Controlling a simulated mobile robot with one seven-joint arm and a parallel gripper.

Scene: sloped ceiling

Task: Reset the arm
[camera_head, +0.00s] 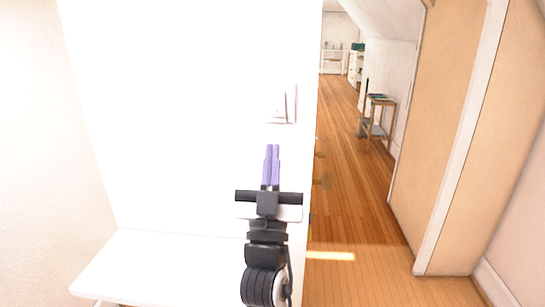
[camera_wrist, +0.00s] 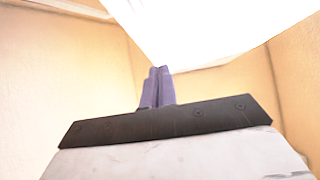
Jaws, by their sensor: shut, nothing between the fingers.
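My gripper (camera_head: 271,149) is in the middle of the head view, with its two purple fingers together and pointing up and away. The fingers hold nothing. My black and white wrist and arm come up from the bottom of the picture. In the wrist view the purple fingers (camera_wrist: 160,72) also lie side by side above the dark wrist bar, in front of a bright white surface and tan walls. The fingers overlap the white wall in the head view; whether they touch anything cannot be told.
A tall white wall or panel (camera_head: 190,110) fills the left and middle, with a white ledge (camera_head: 165,265) at its foot. A wood floor corridor (camera_head: 345,200) runs back on the right. A small wooden side table (camera_head: 379,101) stands along it. A tan doorway wall (camera_head: 430,130) is at right.

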